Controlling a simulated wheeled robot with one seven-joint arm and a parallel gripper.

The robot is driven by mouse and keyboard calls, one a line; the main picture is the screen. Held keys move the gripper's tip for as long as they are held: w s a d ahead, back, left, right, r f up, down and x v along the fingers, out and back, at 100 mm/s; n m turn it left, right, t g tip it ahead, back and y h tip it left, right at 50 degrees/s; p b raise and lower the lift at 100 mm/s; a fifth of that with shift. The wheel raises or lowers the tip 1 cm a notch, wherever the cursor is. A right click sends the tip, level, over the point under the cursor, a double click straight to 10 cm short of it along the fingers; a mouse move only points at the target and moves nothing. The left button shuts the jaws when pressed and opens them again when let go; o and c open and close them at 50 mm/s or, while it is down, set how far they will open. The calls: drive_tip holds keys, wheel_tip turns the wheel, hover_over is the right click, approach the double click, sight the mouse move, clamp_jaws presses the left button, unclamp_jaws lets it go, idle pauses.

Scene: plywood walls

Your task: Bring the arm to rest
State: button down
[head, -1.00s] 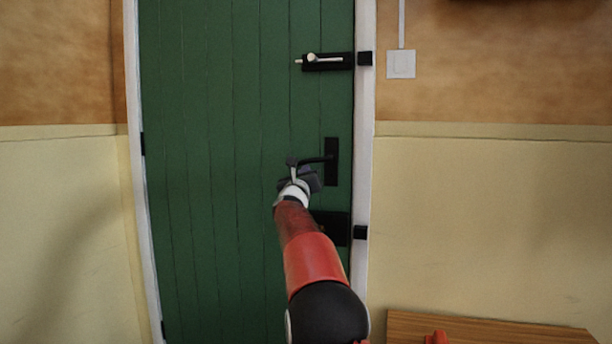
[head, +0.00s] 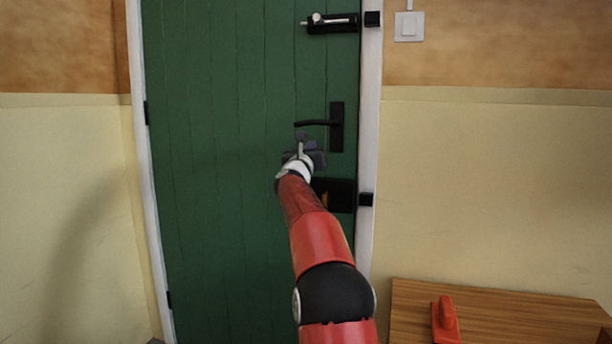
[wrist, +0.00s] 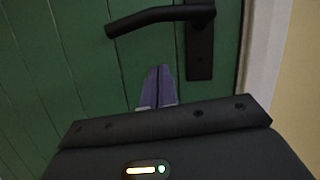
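My arm reaches forward to a green plank door (head: 220,200), which looks closed in its white frame. My gripper (head: 302,145) is just below and in front of the black lever handle (head: 318,123). In the wrist view the gripper's purple-grey fingers (wrist: 158,88) lie side by side with no gap visible and nothing seen between them. The lever (wrist: 150,18) is beyond and above the fingertips, apart from them in the picture. It stands about level, pointing left from its black plate (wrist: 199,50).
A bolt (head: 330,22) sits high on the door, and a dark box-like fitting (head: 340,195) below the handle, partly behind my arm. A light switch (head: 408,26) is on the right wall. A wooden table top (head: 520,315) with a red object (head: 445,320) is at lower right.

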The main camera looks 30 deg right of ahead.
drive_tip(key=b+v, duration=0.3)
drive_tip(key=v, duration=0.7)
drive_tip(key=shift+r, duration=0.15)
drive_tip(key=s+a+n+t+y+p, duration=0.2)
drive_tip(key=a+n+y, duration=0.3)
drive_tip(key=a+n, duration=0.35)
drive_tip(key=s+a+n+t+y+p, duration=0.1)
drive_tip(key=s+a+n+y, duration=0.2)
drive_tip(key=a+n+y, duration=0.45)
drive_tip(key=s+a+f+n+g+y+p, duration=0.2)
drive_tip(key=s+a+f+n, duration=0.4)
drive_tip(key=n, duration=0.4)
drive_tip(key=s+a+f+n+g+p, duration=0.1)
drive_tip(key=s+a+f+n+g, duration=0.1)
drive_tip(key=s+f+n, duration=0.4)
drive_tip(key=s+a+f+n+g+p, duration=0.1)
drive_tip(key=s+f+n+g, duration=0.4)
drive_tip(key=s, duration=0.8)
drive_tip(key=s+a+f+n+g+y+p, duration=0.1)
drive_tip(key=s+a+f+n+g, duration=0.1)
drive_tip(key=s+f+n, duration=0.4)
drive_tip(key=s+f+g, duration=0.1)
drive_tip(key=s+f, duration=0.1)
drive_tip(key=s, duration=0.1)
drive_tip(key=shift+s+a+n, duration=0.35)
drive_tip(key=shift+a+n, duration=0.05)
